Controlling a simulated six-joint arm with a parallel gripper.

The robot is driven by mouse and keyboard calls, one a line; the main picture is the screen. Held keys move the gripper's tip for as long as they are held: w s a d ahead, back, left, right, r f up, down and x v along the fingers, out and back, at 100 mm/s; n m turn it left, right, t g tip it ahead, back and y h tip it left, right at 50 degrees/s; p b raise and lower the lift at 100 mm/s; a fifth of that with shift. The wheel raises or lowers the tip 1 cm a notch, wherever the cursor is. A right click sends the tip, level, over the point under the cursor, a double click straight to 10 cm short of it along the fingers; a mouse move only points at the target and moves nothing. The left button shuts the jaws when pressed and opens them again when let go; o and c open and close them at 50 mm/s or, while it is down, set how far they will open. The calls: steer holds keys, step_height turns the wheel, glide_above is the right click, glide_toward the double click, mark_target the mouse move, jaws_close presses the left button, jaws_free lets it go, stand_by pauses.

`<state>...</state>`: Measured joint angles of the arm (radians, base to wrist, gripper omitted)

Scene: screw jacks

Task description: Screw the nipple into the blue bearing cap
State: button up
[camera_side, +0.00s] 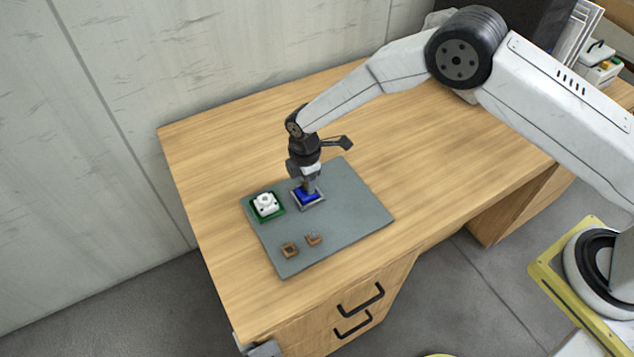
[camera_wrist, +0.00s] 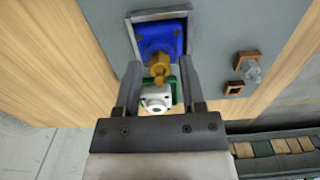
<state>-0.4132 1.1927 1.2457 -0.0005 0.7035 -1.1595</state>
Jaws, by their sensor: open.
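The blue bearing cap (camera_side: 306,197) sits in a grey square frame on the mat; in the wrist view the cap (camera_wrist: 171,41) lies just beyond my fingertips. The brass-coloured nipple (camera_wrist: 159,69) stands at the cap's near part, between my fingers. How deep it sits in the cap cannot be told. My gripper (camera_side: 309,189) points down over the cap. In the wrist view my gripper (camera_wrist: 160,72) is open, with a finger on each side of the nipple and gaps visible. In the side view the fingers hide the nipple.
A white part (camera_side: 265,203) in a green holder stands left of the cap. Two small brown holders (camera_side: 290,250) (camera_side: 314,239) stand near the front of the grey mat (camera_side: 350,205); one carries a pale small part (camera_wrist: 253,75).

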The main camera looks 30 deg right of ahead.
steer(key=shift+c, duration=0.2)
jaws_close()
steer(key=shift+m, duration=0.3)
steer(key=m, duration=0.5)
steer(key=shift+m, duration=0.4)
steer(key=m, duration=0.5)
steer(key=shift+m, duration=0.4)
steer(key=m, duration=0.5)
steer(key=shift+f+m, duration=0.1)
steer(key=shift+m, duration=0.3)
steer(key=m, duration=0.6)
